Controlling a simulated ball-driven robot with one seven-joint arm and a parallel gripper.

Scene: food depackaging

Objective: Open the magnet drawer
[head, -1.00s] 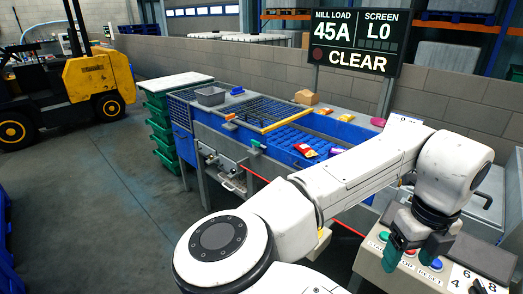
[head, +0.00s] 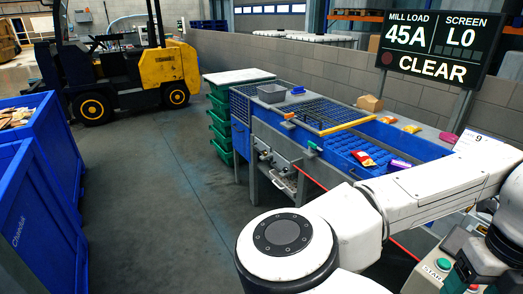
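The grey metal front with small handles (head: 286,176) below the near left side of the blue infeed machine appears to be the magnet drawer. It looks closed, but it is small and carries no readable label. My gripper (head: 483,279) is at the bottom right, over the control box and far to the right of that metal front. Its dark teal fingers look apart with nothing between them, though the frame's lower edge cuts them off. My white arm crosses the lower right and hides part of the machine.
A stack of green crates (head: 220,134) stands at the machine's left end. Blue bins (head: 62,146) are at the left, a yellow forklift (head: 168,66) behind. Grey floor (head: 185,200) between them is free. The control box (head: 427,267) is at lower right. The sign reads CLEAR.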

